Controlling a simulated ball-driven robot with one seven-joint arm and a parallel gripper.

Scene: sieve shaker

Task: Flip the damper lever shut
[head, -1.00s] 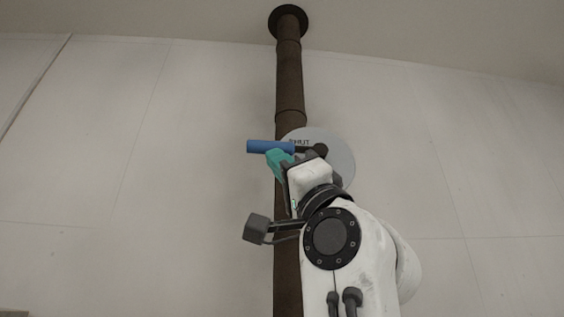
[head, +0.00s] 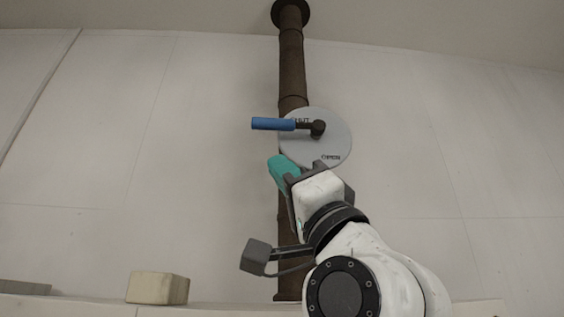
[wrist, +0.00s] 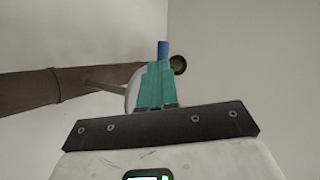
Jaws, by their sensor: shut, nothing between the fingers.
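The damper lever has a blue handle (head: 273,124) on a dark arm. It lies nearly level, pointing left from its dark pivot (head: 318,128) on a pale round plate (head: 335,148). Lettering by the lever arm is partly covered, with "HUT" legible; a smaller label at the plate's lower right is hard to read. My gripper (head: 276,163) has teal fingers, shut and empty, below the handle and apart from it in the head view. In the wrist view my fingers (wrist: 156,85) hide much of the plate, and the blue handle (wrist: 163,49) shows past their tips.
A dark brown pipe (head: 291,70) runs up behind the plate to a flange at the ceiling. A beige block (head: 157,288) stands on a ledge at lower left. The pale wall left and right of the pipe is clear.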

